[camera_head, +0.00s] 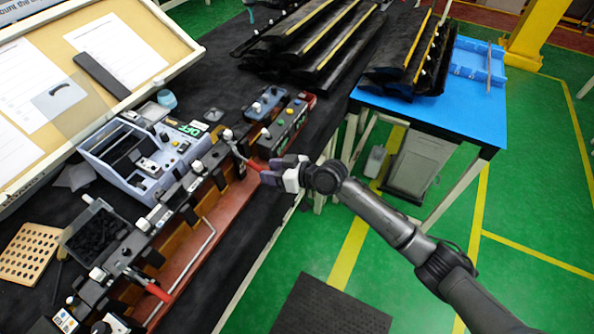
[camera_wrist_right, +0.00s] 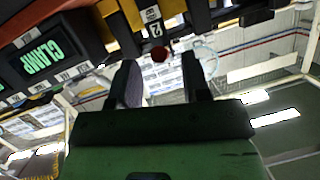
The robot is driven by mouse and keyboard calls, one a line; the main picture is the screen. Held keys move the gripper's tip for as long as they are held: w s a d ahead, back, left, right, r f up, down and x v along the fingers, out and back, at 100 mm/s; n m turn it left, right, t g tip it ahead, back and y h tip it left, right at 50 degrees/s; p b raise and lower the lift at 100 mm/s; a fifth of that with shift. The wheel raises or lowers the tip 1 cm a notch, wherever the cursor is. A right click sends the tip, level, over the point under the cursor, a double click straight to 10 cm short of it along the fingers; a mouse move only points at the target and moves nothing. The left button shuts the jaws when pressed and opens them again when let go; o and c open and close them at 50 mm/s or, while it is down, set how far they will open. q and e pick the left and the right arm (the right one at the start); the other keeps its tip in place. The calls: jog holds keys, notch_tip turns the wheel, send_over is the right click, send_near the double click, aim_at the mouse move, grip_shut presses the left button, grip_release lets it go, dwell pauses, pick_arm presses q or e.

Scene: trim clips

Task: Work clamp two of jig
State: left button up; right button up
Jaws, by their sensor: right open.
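The jig (camera_head: 200,236) is a long red-brown fixture running diagonally along the table, with black and grey blocks on it. A clamp lever with a red handle (camera_head: 246,161) stands at its upper part. In the right wrist view a label "2" is above the round red handle end (camera_wrist_right: 159,54). My right gripper (camera_head: 272,175) is at this handle. In the wrist view its open fingers (camera_wrist_right: 163,84) stand either side of the red end, with gaps visible; contact cannot be told. A second red-handled clamp (camera_head: 157,291) is at the lower end. My left gripper is not in view.
A grey-blue control box (camera_head: 139,181) and a bin of dark parts (camera_head: 75,215) stand left of the jig. A display reading CLAMP (camera_wrist_right: 42,56) shows in the wrist view. A blue table (camera_head: 440,117) with black trim is at the upper right.

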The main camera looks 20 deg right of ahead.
jog(key=v, duration=0.9)
jog(key=shift+s+d, duration=0.25)
jog(key=s+d+m+h, duration=0.1)
jog(key=s+d+h, duration=0.3)
jog(key=s+h, duration=0.6)
jog(key=s+a+f+m+g, duration=0.1)
jog(key=s+f+g, duration=0.1)
jog(key=s+f, duration=0.45)
jog(key=s+a+f+m+g, duration=0.1)
jog(key=s+f+m+g, duration=0.2)
jog(key=s, duration=0.7)
jog(key=s+a+f+g, duration=0.1)
jog(key=s+f+g, duration=0.1)
jog(key=s+f, duration=0.6)
notch_tip(320, 180, up, 34)
jog(key=p, duration=3.3)
jog(key=shift+s+r, duration=0.2)
jog(key=shift+a, duration=0.15)
